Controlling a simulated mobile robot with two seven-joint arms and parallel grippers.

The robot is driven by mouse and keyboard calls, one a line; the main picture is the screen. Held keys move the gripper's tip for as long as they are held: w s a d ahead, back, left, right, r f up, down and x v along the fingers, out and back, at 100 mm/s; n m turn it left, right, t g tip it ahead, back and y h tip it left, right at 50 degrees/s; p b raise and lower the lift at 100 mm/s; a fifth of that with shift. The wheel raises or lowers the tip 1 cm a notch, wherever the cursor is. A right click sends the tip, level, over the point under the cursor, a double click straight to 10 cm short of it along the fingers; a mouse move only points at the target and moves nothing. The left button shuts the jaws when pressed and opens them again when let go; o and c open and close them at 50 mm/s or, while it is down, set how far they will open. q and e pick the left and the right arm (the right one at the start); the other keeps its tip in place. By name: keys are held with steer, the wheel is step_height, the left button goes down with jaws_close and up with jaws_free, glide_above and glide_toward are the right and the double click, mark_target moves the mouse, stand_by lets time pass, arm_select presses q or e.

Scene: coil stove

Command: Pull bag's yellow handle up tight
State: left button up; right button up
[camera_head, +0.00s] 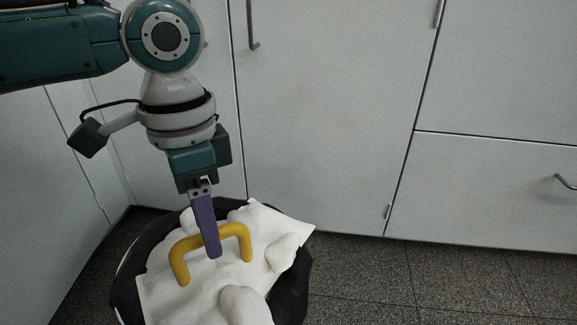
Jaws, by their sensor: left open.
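The bag (160,292) is a white, lumpy bundle inside a dark rim (292,290) at the bottom left of the head view. Its yellow handle (184,245) is an arch standing up from the white top. My left gripper (214,252) points down at the handle, its purple finger crossing in front of the arch's top bar near the middle. It is open. Only one finger shows clearly; the other is hidden, and I cannot tell if the finger touches the handle. My right gripper is not in the view.
Pale cabinet doors stand close behind the bag, with metal handles at the top (252,25) and right (566,182). A pale panel (45,200) closes off the left. Dark speckled floor tiles (430,280) are clear to the right.

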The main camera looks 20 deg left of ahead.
arm_select(q)
steer(key=shift+c, duration=0.2)
jaws_close()
stand_by(1.3)
